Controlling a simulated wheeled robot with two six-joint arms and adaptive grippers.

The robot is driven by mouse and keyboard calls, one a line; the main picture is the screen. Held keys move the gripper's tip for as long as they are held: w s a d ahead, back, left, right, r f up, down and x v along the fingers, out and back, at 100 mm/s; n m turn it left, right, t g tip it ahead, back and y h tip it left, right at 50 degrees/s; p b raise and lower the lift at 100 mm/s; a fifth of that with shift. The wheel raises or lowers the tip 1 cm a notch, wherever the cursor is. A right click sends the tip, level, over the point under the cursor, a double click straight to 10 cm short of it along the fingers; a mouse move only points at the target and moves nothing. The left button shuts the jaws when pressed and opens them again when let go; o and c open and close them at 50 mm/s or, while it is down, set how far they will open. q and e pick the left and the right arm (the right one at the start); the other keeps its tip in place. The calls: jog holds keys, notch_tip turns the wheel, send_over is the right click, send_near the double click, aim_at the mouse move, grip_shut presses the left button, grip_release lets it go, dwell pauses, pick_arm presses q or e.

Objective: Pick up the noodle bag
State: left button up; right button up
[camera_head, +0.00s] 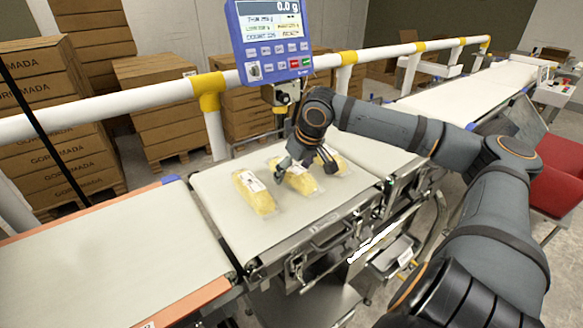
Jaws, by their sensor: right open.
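Several yellow noodle bags in clear wrap with white labels lie on the white checkweigher belt (225,232). The left noodle bag (254,193) lies apart from the others. The middle noodle bag (299,181) and the right noodle bag (333,161) lie partly behind my right gripper (306,170). My left gripper is not in view.
A blue display unit (270,38) reading 0.0 g stands behind the belt. A white and yellow rail (150,104) runs along the back. An empty infeed belt (110,265) is at the left. Stacked cartons (45,120) stand beyond the rail. A red chair (556,180) is at the right.

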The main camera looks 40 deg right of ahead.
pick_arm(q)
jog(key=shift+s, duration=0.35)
pick_arm(e)
jog(key=shift+f, duration=0.2)
jog(key=c, duration=1.5)
jog(key=shift+r, duration=0.15)
